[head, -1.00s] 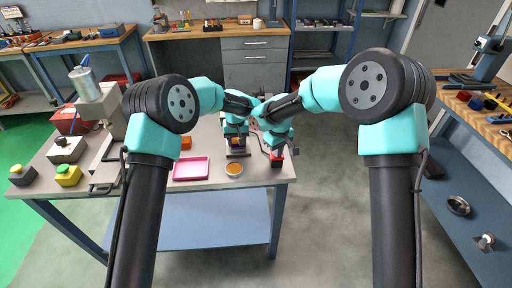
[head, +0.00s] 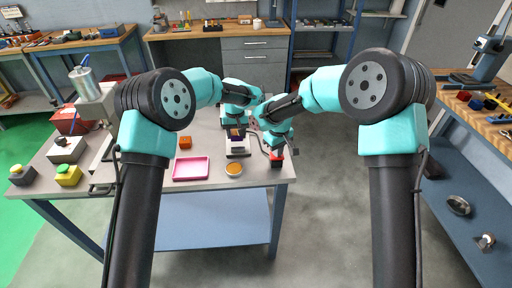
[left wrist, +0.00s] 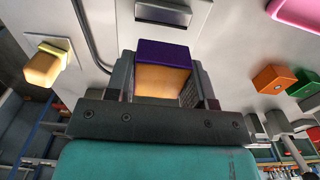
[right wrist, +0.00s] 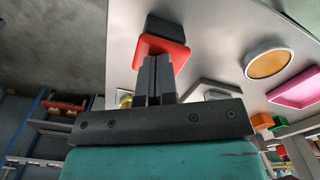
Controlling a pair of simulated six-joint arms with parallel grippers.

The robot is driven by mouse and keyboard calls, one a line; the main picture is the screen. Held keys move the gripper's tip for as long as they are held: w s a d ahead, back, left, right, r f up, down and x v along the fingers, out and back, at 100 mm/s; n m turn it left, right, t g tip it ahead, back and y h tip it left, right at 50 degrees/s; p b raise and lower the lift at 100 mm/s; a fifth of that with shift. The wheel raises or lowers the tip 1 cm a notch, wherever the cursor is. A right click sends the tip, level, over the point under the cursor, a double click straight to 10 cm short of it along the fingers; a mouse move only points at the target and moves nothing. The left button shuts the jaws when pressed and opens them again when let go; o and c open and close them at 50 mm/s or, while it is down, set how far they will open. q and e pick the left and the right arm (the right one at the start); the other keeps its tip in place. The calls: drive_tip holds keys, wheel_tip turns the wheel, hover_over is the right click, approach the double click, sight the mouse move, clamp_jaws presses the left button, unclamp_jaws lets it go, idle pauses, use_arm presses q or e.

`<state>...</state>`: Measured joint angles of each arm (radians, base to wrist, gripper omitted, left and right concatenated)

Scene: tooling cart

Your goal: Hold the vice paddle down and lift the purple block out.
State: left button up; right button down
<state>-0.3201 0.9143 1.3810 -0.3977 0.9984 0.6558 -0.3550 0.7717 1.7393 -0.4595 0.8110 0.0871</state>
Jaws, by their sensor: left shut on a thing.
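The purple block (head: 236,133) is between the fingers of my left gripper (head: 236,128), above the grey vice (head: 238,152) on the cart top. In the left wrist view the block (left wrist: 167,52) shows a purple face and an orange face, with a finger on each side. The vice's dark jaws (left wrist: 163,14) are apart from it there. The red paddle (head: 277,157) sits at the cart's front right corner. My right gripper (right wrist: 158,62) has its fingers together, with the tips at the red paddle (right wrist: 177,50); they appear to touch it.
A cable (left wrist: 92,40) runs near the vice. A yellowish block-like thing (left wrist: 45,66) shows in the left wrist view.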

use_arm(q)
drive_tip(key=shift+r, duration=1.95)
use_arm(e)
drive_tip(key=shift+s+f, duration=0.1)
drive_tip(key=shift+f, duration=0.05)
drive_tip(key=shift+r, duration=2.15)
wheel_tip(320, 180, up, 7)
